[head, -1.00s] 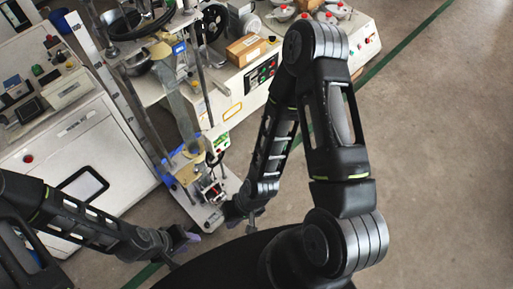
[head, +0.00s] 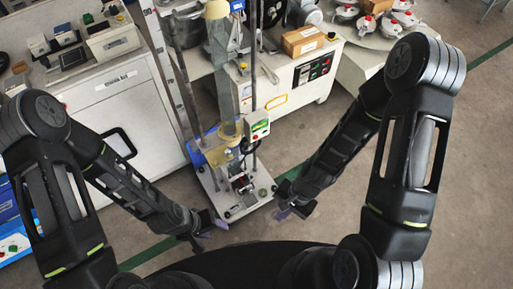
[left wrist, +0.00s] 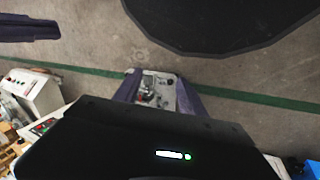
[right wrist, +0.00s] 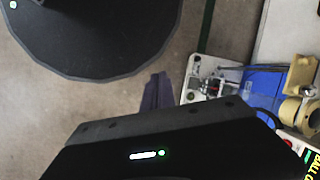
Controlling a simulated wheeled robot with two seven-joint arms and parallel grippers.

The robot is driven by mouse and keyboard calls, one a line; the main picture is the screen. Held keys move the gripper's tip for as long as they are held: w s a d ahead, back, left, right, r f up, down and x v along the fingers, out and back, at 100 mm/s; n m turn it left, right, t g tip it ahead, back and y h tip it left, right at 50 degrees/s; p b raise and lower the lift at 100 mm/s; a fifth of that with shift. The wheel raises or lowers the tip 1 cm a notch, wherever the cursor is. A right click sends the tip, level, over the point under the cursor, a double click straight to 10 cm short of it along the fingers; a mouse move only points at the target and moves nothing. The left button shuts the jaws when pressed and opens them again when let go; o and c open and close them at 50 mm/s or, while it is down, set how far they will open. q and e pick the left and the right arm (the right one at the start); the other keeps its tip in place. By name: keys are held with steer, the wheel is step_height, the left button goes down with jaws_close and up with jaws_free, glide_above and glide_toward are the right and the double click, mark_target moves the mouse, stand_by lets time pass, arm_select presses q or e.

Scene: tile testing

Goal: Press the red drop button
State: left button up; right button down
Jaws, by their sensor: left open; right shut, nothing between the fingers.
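The drop tester stands ahead of me on a white base plate (head: 213,181) with upright rods. A small white and green control box (head: 257,127) is mounted on it, with a small red spot that may be the drop button. My left gripper (head: 213,224) is open and empty, low and left of the base plate's front edge. The base plate shows between its fingers in the left wrist view (left wrist: 159,92). My right gripper (head: 287,204) is shut and empty, low and right of the plate, apart from the box. In the right wrist view its closed fingers (right wrist: 157,92) are beside the plate.
A white cabinet (head: 130,95) stands at left. A white machine with a control panel (head: 312,68) and a cardboard box (head: 303,40) stand behind the tester. The floor (head: 470,170) at right is clear.

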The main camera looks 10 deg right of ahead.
mark_target(256, 137)
steer(key=w+d+f+m+y+b, duration=0.1)
steer(key=w+f+m+y+b, duration=0.1)
steer(key=w+f+m+b, duration=0.35)
arm_select(q)
step_height(256, 137, down, 24)
steer(key=w+a+b, duration=0.1)
steer(key=w+b, duration=0.1)
steer(key=b, duration=1.3)
steer(key=shift+a, duration=0.15)
arm_select(e)
steer(key=w+d+r+m+t+y, duration=0.1)
steer(key=w+r+m+t+y, duration=0.1)
steer(key=w+m, duration=0.3)
steer(key=w+d+r+m+t+y, duration=0.1)
steer(key=w+r+m+t+y, duration=0.1)
steer(key=w+m+t, duration=0.3)
steer(key=shift+w+r+m+y, duration=0.4)
steer(key=shift+w+r+m, duration=0.3)
steer(key=shift+m, duration=0.45)
steer(key=shift+w+a+f, duration=0.1)
steer(key=shift+w+f, duration=0.05)
arm_select(q)
steer(key=shift+f+b, duration=0.4)
steer(key=shift+f, duration=0.1)
arm_select(e)
steer(key=w+a, duration=0.3)
steer(key=w, duration=0.5)
